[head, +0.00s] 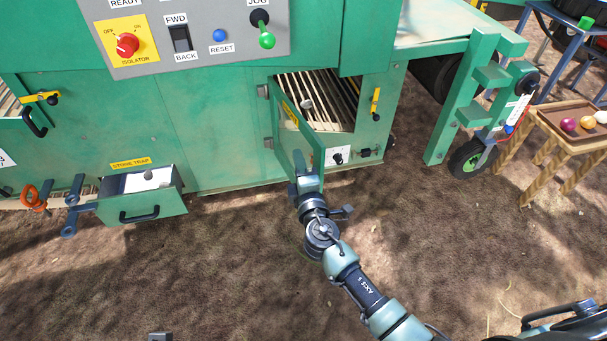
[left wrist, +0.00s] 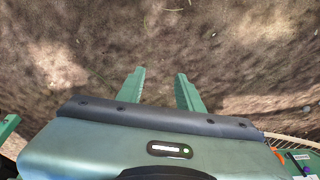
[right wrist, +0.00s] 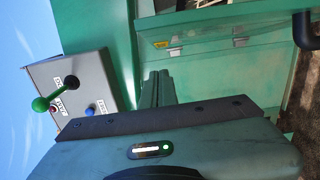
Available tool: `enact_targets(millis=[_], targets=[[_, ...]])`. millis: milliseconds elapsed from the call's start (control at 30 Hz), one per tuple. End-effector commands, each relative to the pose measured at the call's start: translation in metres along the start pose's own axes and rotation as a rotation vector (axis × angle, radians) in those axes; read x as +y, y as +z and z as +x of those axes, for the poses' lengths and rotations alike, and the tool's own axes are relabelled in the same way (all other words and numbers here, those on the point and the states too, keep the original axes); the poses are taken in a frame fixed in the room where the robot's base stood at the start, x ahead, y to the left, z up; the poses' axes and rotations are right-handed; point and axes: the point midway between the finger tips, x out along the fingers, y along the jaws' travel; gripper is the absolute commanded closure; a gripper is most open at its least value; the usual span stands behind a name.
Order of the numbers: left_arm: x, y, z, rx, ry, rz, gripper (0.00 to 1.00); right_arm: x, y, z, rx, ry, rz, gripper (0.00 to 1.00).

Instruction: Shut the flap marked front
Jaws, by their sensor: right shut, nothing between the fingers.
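A green flap (head: 313,150) on the machine's front stands swung outward from an opening with slatted bars (head: 318,90). Its hinges are on the left of the opening. A yellow label (head: 289,113) is on it, too small to read, so I cannot confirm that it says front. My right gripper (head: 301,165) is shut and empty, at the flap's lower outer part; I cannot tell whether it touches. Its closed fingers (right wrist: 157,88) show in the right wrist view against green panels. My left gripper (left wrist: 160,82) is open and empty above bare ground in the left wrist view.
The stone trap drawer (head: 150,207) sticks out at the lower left. A control panel (head: 190,35) is above. A wheel (head: 470,158) and a wooden stand (head: 565,120) with onions are at the right. The dirt ground (head: 230,260) before the machine is clear.

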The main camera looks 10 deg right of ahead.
Motion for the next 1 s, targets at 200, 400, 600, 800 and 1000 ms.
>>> enact_targets(millis=[200, 400, 600, 800, 1000], targets=[[0.000, 0.001, 0.007, -0.006, 0.001, 0.000, 0.64, 0.000, 0.024, 0.018, 0.000, -0.001, -0.002, 1.00], [0.001, 0.000, 0.012, -0.004, 0.001, 0.000, 0.64, -0.001, 0.037, 0.021, 0.000, -0.001, 0.000, 1.00], [0.000, 0.001, 0.013, -0.005, 0.001, 0.000, 0.64, -0.001, 0.039, 0.022, 0.001, -0.001, 0.001, 1.00], [0.000, 0.001, 0.013, -0.005, 0.001, 0.000, 0.64, -0.001, 0.039, 0.022, 0.001, -0.001, 0.000, 1.00], [0.000, 0.002, 0.011, -0.009, 0.001, 0.000, 0.64, -0.002, 0.046, 0.023, 0.017, 0.000, -0.001, 1.00]])
